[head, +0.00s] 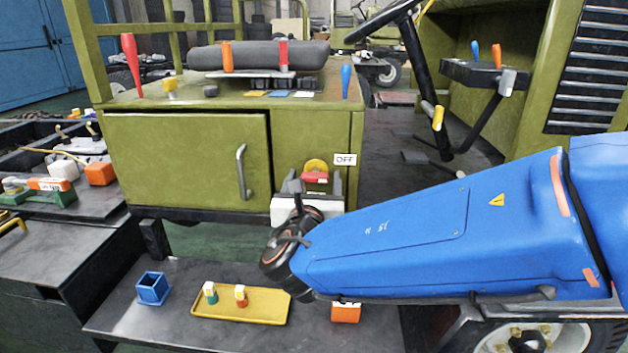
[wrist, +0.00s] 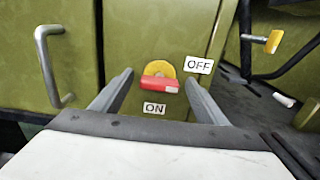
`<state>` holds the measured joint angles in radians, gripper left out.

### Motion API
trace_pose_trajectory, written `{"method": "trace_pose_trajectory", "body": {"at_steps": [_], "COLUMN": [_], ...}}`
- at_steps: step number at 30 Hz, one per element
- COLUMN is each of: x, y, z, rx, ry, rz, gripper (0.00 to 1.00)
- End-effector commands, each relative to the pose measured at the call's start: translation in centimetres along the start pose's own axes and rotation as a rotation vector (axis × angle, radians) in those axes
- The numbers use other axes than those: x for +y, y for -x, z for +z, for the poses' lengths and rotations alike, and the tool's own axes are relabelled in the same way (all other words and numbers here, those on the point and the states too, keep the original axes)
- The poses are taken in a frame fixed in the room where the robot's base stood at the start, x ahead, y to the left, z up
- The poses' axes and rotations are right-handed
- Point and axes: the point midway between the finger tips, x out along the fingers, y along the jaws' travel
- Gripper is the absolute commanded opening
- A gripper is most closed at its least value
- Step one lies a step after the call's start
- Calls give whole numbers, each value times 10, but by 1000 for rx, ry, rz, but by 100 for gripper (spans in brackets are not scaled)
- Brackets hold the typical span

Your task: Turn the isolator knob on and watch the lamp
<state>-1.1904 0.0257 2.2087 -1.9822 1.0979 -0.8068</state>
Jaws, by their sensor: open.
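The isolator knob has a red handle (wrist: 160,83) on a yellow disc (wrist: 159,69), on the green cabinet front. It also shows in the head view (head: 315,177). The handle lies about level, with a pale mark at its right end. An OFF label (wrist: 198,65) is at its upper right and an ON label (wrist: 154,108) is below it. My gripper (wrist: 159,77) is open, one finger on each side of the knob, with gaps visible on both sides; it also shows in the head view (head: 315,183). I cannot pick out a lamp in either view.
A door handle (head: 242,172) stands out left of the knob. Below, a dark shelf (head: 130,320) bears a yellow tray (head: 215,311), a blue box (head: 152,288) and an orange block (head: 346,313). A steering wheel (head: 380,22) and a yellow-ended lever (head: 438,118) are at the right.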

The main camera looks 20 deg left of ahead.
Motion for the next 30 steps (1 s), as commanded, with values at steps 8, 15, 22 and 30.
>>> {"method": "trace_pose_trajectory", "body": {"at_steps": [8,15,22,30], "x": [0,0,0,-1], "y": [0,0,0,0], "z": [0,0,0,0], "rx": [0,0,0,0], "ry": [0,0,-32,-183], "rz": [0,0,0,0], "gripper": [58,26,26,26]}}
